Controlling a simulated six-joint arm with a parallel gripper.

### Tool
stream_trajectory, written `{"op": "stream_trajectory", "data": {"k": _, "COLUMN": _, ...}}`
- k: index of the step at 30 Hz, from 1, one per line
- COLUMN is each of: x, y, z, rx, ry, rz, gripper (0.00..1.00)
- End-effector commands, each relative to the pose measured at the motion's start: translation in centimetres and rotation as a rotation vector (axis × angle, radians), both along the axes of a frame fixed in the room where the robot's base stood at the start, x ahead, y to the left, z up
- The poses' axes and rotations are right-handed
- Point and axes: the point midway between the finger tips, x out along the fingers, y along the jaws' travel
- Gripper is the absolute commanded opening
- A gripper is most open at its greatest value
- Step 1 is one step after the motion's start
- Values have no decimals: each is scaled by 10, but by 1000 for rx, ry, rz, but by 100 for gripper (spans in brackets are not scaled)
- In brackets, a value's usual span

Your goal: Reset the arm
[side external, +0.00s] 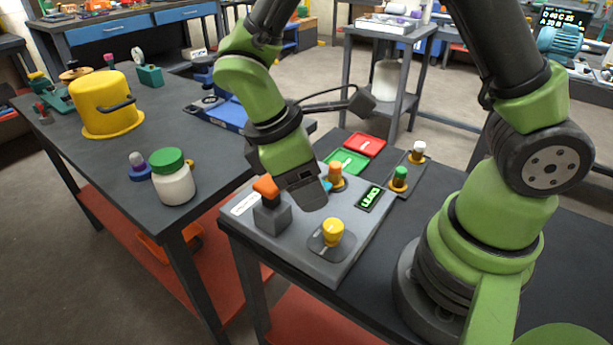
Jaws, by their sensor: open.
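My gripper (313,194) hangs over the grey station plate (306,262) on the near table. Its jaws are dark and point down. It is open, and I see nothing between the fingers, though the gap is small in this view. An orange-topped part on a grey block (271,218) stands just left of the gripper. A yellow knob on a dark pad (333,232) stands to its lower right. An orange part (336,177) stands close behind the gripper. A small display with green characters (370,198) lies to the right on the plate.
Red (364,145) and green (345,162) trays lie behind the plate. Green-topped (400,178) and white-topped (417,152) pegs stand to the right. The left table holds a yellow pot (105,103) and a green-lidded white jar (173,178). A gap separates the two tables.

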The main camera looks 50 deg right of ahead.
Motion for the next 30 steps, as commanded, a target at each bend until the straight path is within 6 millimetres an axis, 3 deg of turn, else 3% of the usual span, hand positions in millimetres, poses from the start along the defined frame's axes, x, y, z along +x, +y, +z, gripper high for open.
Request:
{"op": "stream_trajectory", "data": {"k": 11, "x": 0, "y": -1, "z": 7, "rx": 11, "ry": -22, "rz": -25, "gripper": 60}}
{"op": "stream_trajectory", "data": {"k": 14, "x": 0, "y": -4, "z": 24, "rx": 45, "ry": -88, "rz": -106, "gripper": 60}}
{"op": "stream_trajectory", "data": {"k": 20, "x": -13, "y": -17, "z": 81, "rx": 179, "ry": -323, "rz": -408, "gripper": 60}}
{"op": "stream_trajectory", "data": {"k": 24, "x": -30, "y": -26, "z": 116, "rx": 292, "ry": -491, "rz": -635, "gripper": 60}}
{"op": "stream_trajectory", "data": {"k": 30, "x": -59, "y": -35, "z": 150, "rx": 463, "ry": -705, "rz": -926, "gripper": 60}}
